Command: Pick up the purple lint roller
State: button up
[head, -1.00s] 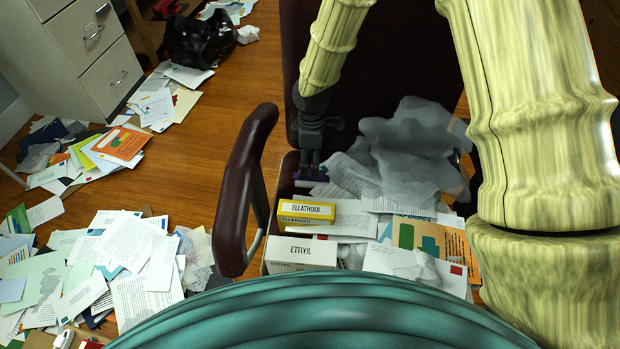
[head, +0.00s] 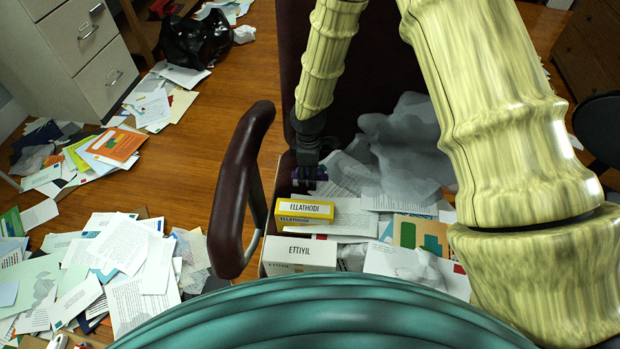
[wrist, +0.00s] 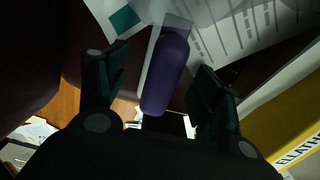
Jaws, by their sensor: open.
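The purple lint roller (wrist: 167,75) lies between the two spread fingers of my gripper (wrist: 157,82) in the wrist view. Its far end reaches over white papers. I see gaps between the roller and both fingers, and they are open. In the head view my gripper (head: 308,160) points down over the left back part of the chair seat. Only a little of the purple roller (head: 319,172) shows there, beside and under the fingers.
A yellow box (head: 305,211) marked ELLATHODI and a white box (head: 298,253) marked ETTIYIL stand in front of my gripper. The chair's armrest (head: 240,170) rises to the left. Papers and grey crumpled sheets (head: 400,140) cover the seat's right side.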

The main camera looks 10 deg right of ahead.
aim_at(308, 170)
jog(key=shift+f, duration=1.6)
jog(key=c, duration=1.2)
jog(key=shift+o, duration=0.2)
notch_tip(308, 170, up, 10)
jog(key=shift+p, duration=0.55)
